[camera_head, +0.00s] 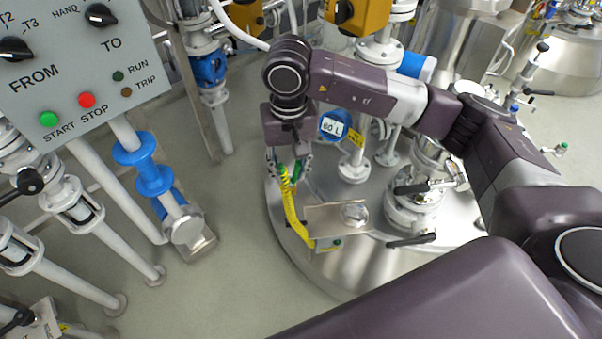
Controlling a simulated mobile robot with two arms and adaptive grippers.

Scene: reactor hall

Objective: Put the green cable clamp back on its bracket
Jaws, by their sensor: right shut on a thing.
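My right gripper (289,172) hangs down over the left part of the steel vessel lid. It is shut on the green cable clamp (284,174), of which only a small green part shows between the fingers. A yellow cable (293,214) runs down from the clamp to the lid, near a small box with a green light (337,242). A flat metal plate (322,217) stands beside the cable; I cannot tell if it is the bracket. My left gripper is not in view.
The vessel lid (350,268) carries valves and black-handled fittings (411,240) right of the gripper. A blue round "60 L" sign (335,125) is close behind it. A control panel (75,60) and pipes stand at left. The floor (225,265) between is clear.

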